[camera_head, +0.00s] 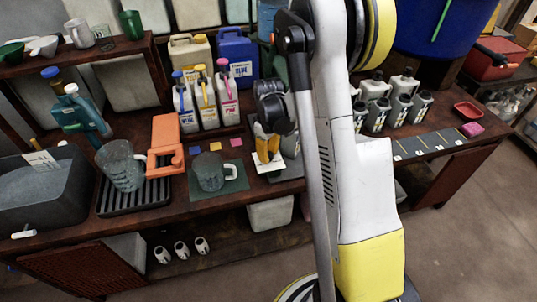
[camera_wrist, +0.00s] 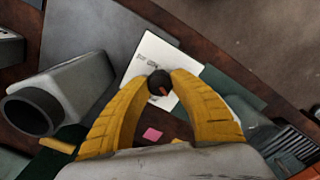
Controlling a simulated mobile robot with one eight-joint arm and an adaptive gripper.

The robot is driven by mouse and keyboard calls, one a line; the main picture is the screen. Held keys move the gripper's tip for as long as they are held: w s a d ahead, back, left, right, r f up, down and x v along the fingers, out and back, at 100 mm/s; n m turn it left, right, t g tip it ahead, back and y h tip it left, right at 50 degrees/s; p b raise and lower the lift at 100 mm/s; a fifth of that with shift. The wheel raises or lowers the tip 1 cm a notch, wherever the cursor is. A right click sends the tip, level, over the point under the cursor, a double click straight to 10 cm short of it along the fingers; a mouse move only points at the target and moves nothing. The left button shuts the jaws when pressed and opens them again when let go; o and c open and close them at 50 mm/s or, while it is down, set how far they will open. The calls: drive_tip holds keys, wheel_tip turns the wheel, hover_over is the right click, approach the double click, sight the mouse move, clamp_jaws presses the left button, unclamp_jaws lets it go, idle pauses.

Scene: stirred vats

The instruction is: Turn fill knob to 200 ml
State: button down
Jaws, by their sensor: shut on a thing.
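The fill knob is a small dark round knob (camera_wrist: 159,84) with an orange mark on its top, in the wrist view. It sits at the edge of a white card with small print (camera_wrist: 150,55); I cannot read the 200 ml mark. My gripper (camera_wrist: 159,83) has its yellow fingertips closed on both sides of the knob. In the head view my gripper (camera_head: 267,148) points down over the white card (camera_head: 268,166), and the fingers hide the knob there.
A glass jug (camera_head: 211,172) stands on a green mat left of my gripper. Another jug (camera_head: 122,166) stands on a black ribbed tray beside an orange fixture (camera_head: 165,142). Bottles with coloured pumps (camera_head: 207,100) stand behind. A grey vessel (camera_wrist: 62,98) is close to my left finger in the wrist view.

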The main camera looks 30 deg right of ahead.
drive_tip(key=m, duration=0.6)
drive_tip(key=shift+m+b, duration=0.3)
drive_tip(key=m, duration=0.6)
drive_tip(key=shift+m, duration=0.3)
drive_tip(key=c, duration=1.1)
unclamp_jaws()
drive_tip(key=shift+o, duration=0.2)
wheel_tip(320, 180, up, 12)
